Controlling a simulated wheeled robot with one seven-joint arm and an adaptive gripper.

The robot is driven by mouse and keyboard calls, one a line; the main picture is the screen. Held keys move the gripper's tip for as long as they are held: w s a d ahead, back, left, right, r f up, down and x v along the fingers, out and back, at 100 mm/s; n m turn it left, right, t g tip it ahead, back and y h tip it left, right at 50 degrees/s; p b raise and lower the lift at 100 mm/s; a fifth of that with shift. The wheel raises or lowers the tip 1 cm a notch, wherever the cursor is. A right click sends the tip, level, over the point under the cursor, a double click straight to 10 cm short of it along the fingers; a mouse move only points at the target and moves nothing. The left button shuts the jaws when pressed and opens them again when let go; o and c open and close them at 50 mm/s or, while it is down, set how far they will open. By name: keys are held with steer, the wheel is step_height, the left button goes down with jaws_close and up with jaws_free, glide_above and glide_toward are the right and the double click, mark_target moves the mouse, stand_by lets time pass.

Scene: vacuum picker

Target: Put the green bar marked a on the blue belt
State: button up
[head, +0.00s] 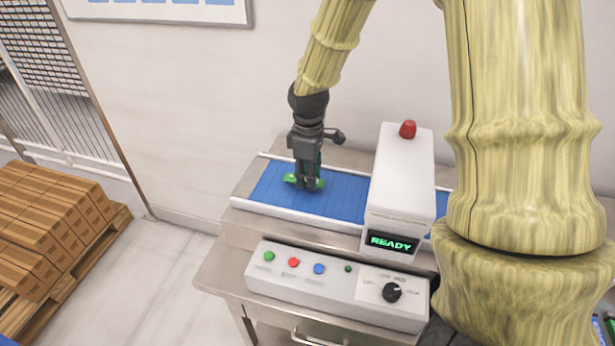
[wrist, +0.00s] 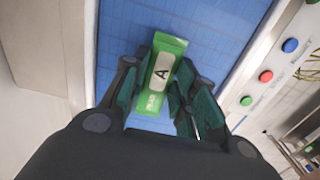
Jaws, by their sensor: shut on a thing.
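The green bar marked A (wrist: 160,75) shows in the wrist view between my fingers, its pale label with a black A facing the camera. My gripper (head: 307,184) is shut on the bar, pointing down over the left part of the blue belt (head: 338,196). The bar is at or just above the belt surface; I cannot tell whether it touches. The belt also shows in the wrist view (wrist: 215,40).
A white machine housing (head: 400,185) with a READY display and red lamp spans the belt to the right. A control panel (head: 335,283) with coloured buttons and a knob stands in front. Brown boxes (head: 50,225) on a pallet are at the left. The belt has pale side rails.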

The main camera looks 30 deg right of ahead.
steer(key=shift+s+f, duration=0.35)
steer(key=shift+s, duration=0.5)
steer(key=shift+w+f, duration=0.3)
steer(key=shift+w, duration=0.25)
steer(key=o, duration=0.7)
steer(key=shift+o, duration=1.2)
steer(key=shift+s+r, duration=0.2)
steer(key=shift+s, duration=0.1)
steer(key=shift+w+f, duration=0.1)
steer(key=shift+w, duration=0.1)
step_height(320, 180, up, 12)
steer(key=b, duration=0.3)
steer(key=shift+s, duration=0.1)
